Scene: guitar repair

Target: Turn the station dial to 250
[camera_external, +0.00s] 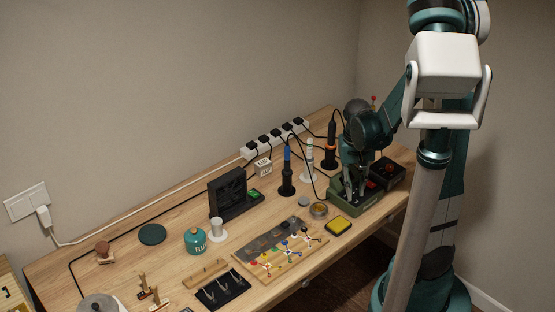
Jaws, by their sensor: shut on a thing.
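The soldering station is a green box (342,198) at the right end of the wooden workbench. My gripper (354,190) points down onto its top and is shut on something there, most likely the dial. The dial itself is hidden behind the fingers, and its setting cannot be read from here.
A black box (391,170) stands close to the right of the station. Soldering irons in holders (287,180) and a power strip (274,139) with cords lie to the left and behind. A yellow sponge tray (338,226) and a round tin (319,210) sit in front.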

